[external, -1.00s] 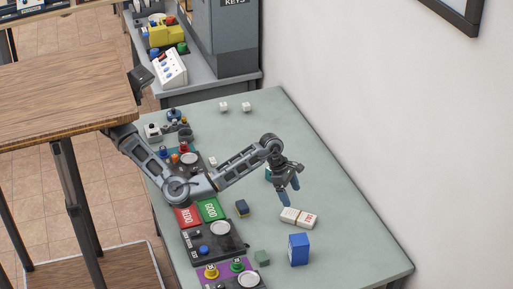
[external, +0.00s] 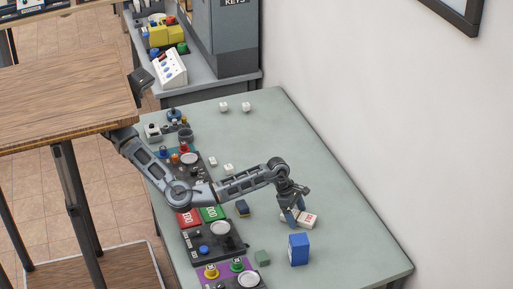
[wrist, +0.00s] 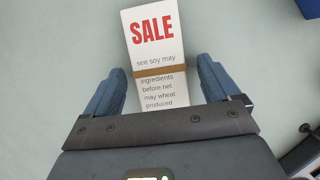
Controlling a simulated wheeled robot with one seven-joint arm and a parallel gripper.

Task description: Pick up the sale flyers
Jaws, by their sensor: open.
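The sale flyers (wrist: 152,52) are a white stack with red SALE print and a brown band, lying flat on the grey-green table. In the external view, the flyers (external: 308,220) are partly hidden by my gripper (external: 294,222). In the wrist view, my gripper (wrist: 158,82) is open, with one blue finger on each side of the stack near the band. A gap shows between each finger and the flyers. I cannot tell whether the fingertips touch the table.
A blue box (external: 299,250) stands upright just in front of the flyers. Button panels (external: 214,242) line the left table edge. The table's right side is clear.

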